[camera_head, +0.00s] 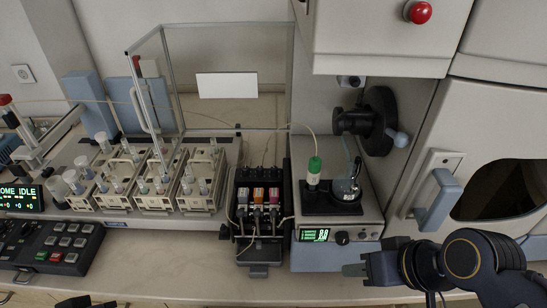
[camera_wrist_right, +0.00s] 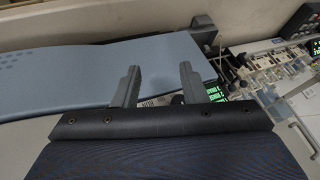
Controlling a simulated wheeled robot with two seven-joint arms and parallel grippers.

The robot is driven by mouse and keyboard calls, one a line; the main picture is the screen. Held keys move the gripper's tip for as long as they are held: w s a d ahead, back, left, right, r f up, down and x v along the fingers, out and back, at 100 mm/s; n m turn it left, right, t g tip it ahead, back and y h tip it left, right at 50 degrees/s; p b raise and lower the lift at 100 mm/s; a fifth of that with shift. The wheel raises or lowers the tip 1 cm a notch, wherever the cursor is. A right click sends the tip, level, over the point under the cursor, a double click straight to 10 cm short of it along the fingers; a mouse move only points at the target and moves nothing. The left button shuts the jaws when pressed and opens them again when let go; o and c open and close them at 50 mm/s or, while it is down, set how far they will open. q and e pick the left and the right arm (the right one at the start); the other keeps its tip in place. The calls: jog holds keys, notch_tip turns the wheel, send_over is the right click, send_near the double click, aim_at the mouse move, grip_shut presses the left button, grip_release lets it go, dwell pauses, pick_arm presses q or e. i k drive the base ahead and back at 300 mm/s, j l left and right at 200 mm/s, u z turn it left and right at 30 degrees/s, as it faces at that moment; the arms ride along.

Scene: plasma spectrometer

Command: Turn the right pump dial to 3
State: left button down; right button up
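A box with a green-lit display (camera_head: 314,235) stands right of centre in the head view. A small round black dial (camera_head: 342,238) sits on its front face, right of the display. My right gripper (camera_head: 356,269) is below and slightly right of that dial, apart from it, in front of the box. In the right wrist view its two grey fingers (camera_wrist_right: 160,85) are spread with nothing held between them. Part of a green display (camera_wrist_right: 213,90) shows beyond the right finger. A dark piece at the head view's bottom left edge may be my left gripper; its fingers cannot be made out.
A pump unit with coloured cartridges (camera_head: 257,195) stands left of the box. A green-capped bottle (camera_head: 314,170) and a flask (camera_head: 346,188) stand on the box. A blue handle (camera_head: 440,201) juts out at right.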

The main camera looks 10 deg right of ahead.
aim_at(275, 169)
jog(key=k+j+u, duration=0.35)
jog(key=k, duration=0.25)
jog(key=k+j+u, duration=0.35)
jog(key=k, duration=0.2)
